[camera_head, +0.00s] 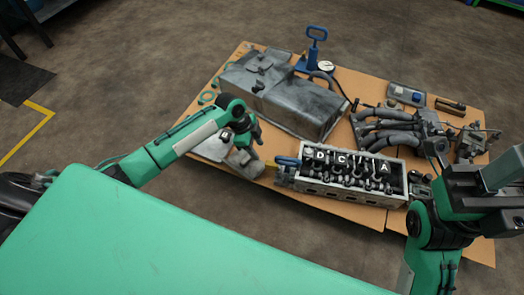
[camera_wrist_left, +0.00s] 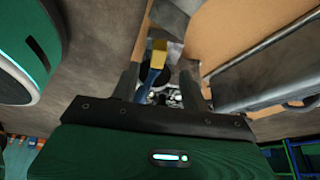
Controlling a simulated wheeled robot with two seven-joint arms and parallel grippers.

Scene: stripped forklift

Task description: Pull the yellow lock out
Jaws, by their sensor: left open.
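The yellow lock (camera_head: 271,165) is a small yellow piece beside a blue handle (camera_head: 288,161) at the left end of the engine block (camera_head: 340,198). In the left wrist view the yellow lock (camera_wrist_left: 160,44) shows beyond and between my fingertips, with the blue part (camera_wrist_left: 151,77) below it in the picture. My left gripper (camera_head: 252,152) is just left of the lock; its two dark fingers stand apart in the left wrist view (camera_wrist_left: 159,78). It holds nothing that I can see. My right gripper (camera_head: 440,155) is at the right edge, its jaws unclear.
A large grey metal cover (camera_head: 285,95) lies behind the block on the cardboard-coloured table (camera_head: 357,213). A blue-handled tool (camera_head: 316,45) stands at the back. Grey pipes (camera_head: 385,130) lie behind the block's right side. A grey part (camera_head: 212,149) lies by my left gripper.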

